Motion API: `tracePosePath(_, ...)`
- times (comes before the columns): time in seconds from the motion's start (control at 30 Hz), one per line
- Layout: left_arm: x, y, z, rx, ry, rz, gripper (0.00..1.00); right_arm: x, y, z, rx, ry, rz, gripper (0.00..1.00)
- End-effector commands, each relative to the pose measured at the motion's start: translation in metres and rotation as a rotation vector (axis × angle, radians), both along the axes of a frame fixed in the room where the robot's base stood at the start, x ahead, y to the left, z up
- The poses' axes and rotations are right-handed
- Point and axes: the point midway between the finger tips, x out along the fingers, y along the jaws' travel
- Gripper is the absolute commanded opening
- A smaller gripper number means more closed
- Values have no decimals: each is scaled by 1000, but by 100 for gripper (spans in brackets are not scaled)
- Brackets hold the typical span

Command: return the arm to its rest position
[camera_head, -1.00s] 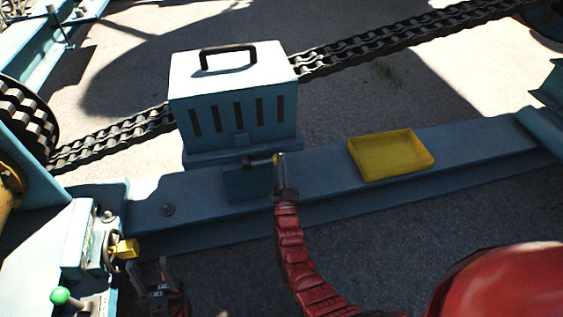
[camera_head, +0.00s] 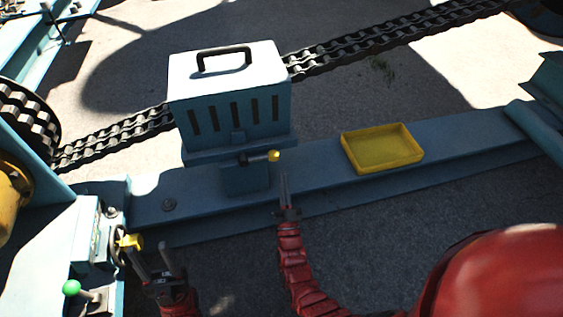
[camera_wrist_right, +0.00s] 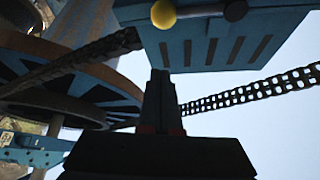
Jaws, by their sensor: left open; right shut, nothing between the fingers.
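My right gripper (camera_head: 285,181) is at the end of the red arm in the middle of the head view. It is shut and empty, just in front of the blue beam and apart from the yellow-tipped lever (camera_head: 262,156) on the blue box. In the right wrist view its closed fingers (camera_wrist_right: 161,75) point up toward the box, with the lever's yellow ball (camera_wrist_right: 163,14) above them. My left gripper (camera_head: 152,254) is low at the left, open, its fingers close to the small yellow-handled wheel (camera_head: 130,241). I cannot tell whether they touch.
The blue vented box (camera_head: 230,95) with a black handle stands on the beam (camera_head: 310,172). A yellow tray (camera_head: 381,148) lies on the beam to the right. A chain (camera_head: 400,42) runs behind the box. A green-knobbed lever (camera_head: 72,288) is at the lower left.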

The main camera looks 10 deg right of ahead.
Motion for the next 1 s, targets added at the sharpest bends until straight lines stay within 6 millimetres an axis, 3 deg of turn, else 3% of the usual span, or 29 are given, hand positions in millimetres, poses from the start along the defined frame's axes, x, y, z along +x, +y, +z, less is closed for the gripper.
tracePosePath(0.47,1,0,1,-3,3,1,50,-12,-2,3,-7,-24,-6,0)
tracePosePath(0.57,1,0,1,-3,3,1,50,-29,-12,32,-37,-121,-23,0)
tracePosePath(0.63,1,0,1,-3,3,1,50,-53,-21,65,-74,-232,-40,0)
tracePosePath(0.8,0,0,1,-3,3,1,50,-129,-29,146,-169,-527,-65,0)
tracePosePath(1.0,1,0,1,-3,3,1,50,-209,-21,206,-249,-787,-62,0)
